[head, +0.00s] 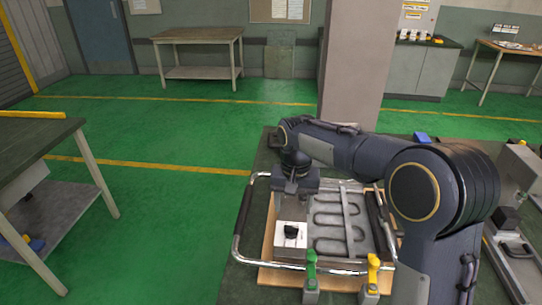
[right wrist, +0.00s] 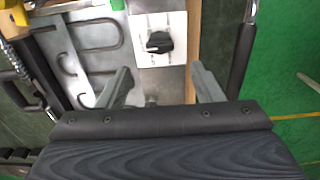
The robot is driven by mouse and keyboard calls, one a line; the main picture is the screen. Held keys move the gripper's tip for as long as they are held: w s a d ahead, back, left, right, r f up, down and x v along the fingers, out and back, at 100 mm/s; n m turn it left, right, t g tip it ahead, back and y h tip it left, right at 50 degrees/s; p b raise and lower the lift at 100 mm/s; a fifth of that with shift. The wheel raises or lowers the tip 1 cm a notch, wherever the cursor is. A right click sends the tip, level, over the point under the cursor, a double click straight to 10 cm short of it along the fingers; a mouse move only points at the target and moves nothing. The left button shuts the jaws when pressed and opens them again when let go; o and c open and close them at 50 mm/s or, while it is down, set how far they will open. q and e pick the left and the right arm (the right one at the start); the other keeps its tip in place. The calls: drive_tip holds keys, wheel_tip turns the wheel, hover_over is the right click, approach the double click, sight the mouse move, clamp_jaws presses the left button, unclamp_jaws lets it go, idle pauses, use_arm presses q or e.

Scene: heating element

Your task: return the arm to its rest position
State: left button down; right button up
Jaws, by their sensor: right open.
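My right arm reaches in from the right in the head view, and its gripper (head: 294,190) hangs over the left part of a metal heating-element unit (head: 340,241). In the right wrist view the two fingers of my right gripper (right wrist: 160,88) are spread apart with nothing between them. Ahead of the fingers is a white plate with a black knob (right wrist: 160,42). The same knob (head: 291,232) shows just below the gripper in the head view. A grey looped heating element (right wrist: 92,40) lies beside the plate. My left gripper is not in view.
The unit has a chrome tube frame (head: 236,250) and sits on a dark table. A green clamp (head: 311,265) and a yellow clamp (head: 373,268) stand at its front edge. More equipment (head: 515,190) is at the right. A pillar (head: 355,70) rises behind; green floor is open at left.

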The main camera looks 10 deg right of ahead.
drive_tip(key=s+d+r+n+t+y, duration=0.15)
drive_tip(key=s+d, duration=0.25)
drive_tip(key=s, duration=0.6)
drive_tip(key=s+d+r+m+t+y, duration=0.1)
drive_tip(key=s+d+r+t+y, duration=0.15)
drive_tip(key=s, duration=0.75)
drive_tip(key=s+f+n+t, duration=0.1)
drive_tip(key=s+f, duration=0.1)
drive_tip(key=s, duration=0.6)
drive_tip(key=shift+a+f+t, duration=0.25)
drive_tip(key=shift+a+t, duration=0.05)
drive_tip(key=shift+a, duration=0.1)
